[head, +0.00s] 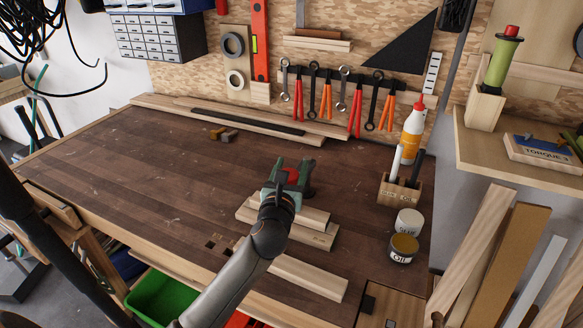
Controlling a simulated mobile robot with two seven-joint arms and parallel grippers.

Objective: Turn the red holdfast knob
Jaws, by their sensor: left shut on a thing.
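The red knob (292,176) shows as a small red patch between the fingers of my left gripper (289,171). My left gripper is shut on it, above the stacked boards near the middle of the bench. The arm reaches in from the lower edge and hides most of the knob and what lies under it. A dark green-grey part (308,187) shows just right of the knob; I cannot tell how much of it is the holdfast. My right gripper is not in view.
Light wooden boards (318,236) lie under and beside the gripper on the dark workbench (120,165). A white can (408,222), an oil tin (403,248), a pen block (398,190) and a glue bottle (412,132) stand to the right. The bench's left half is mostly clear.

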